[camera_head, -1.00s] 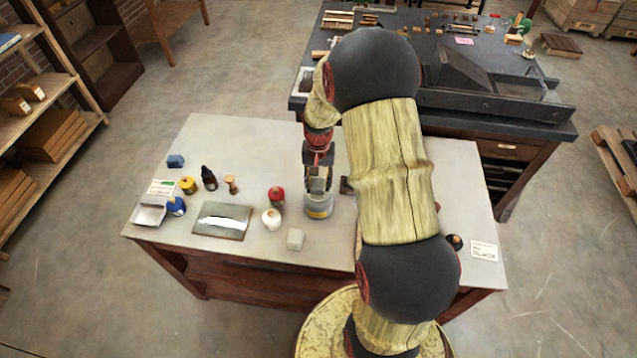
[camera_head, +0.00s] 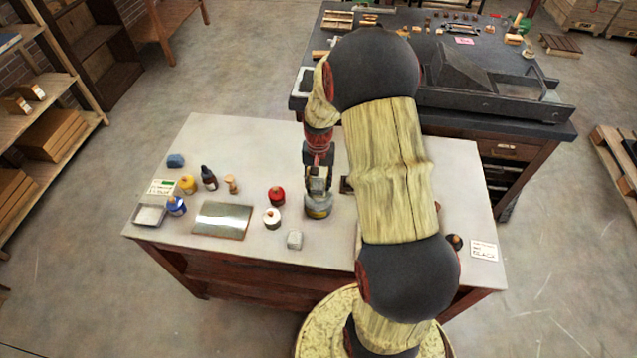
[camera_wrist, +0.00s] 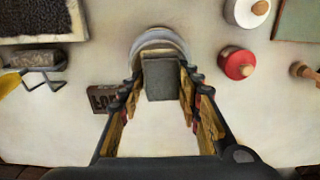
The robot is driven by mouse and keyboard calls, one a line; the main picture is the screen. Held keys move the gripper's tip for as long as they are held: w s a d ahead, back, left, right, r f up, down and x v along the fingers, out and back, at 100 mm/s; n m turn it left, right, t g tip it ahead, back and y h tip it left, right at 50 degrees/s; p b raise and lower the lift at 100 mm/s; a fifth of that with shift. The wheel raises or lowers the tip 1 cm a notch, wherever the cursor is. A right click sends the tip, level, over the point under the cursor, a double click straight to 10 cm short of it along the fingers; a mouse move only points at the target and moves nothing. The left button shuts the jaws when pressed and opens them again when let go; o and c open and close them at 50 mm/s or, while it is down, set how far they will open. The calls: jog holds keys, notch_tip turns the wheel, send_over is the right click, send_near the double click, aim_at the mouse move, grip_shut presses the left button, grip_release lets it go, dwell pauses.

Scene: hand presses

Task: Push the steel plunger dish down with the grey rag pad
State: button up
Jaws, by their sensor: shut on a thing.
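My gripper (camera_head: 318,180) points down over the near middle of the pale bench. In the wrist view its fingers (camera_wrist: 162,90) are closed on the sides of the grey rag pad (camera_wrist: 162,78). The steel plunger dish (camera_wrist: 158,39) shows as a round pale-grey rim just beyond the pad, which covers part of it. In the head view the dish (camera_head: 318,210) is directly below my gripper. The pad's lower end is at or over the dish; I cannot tell whether it presses on it. The dish's inside is mostly hidden.
A red-lidded pot (camera_head: 276,197) and a white-lidded pot (camera_head: 271,218) stand close left of the dish. A metal plate (camera_head: 222,219) and several bottles are further left.

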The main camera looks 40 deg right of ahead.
jog(key=shift+s, duration=0.1)
jog(key=shift+r+p, duration=2.45)
jog(key=shift+r, duration=1.05)
jog(key=shift+a+f, duration=0.1)
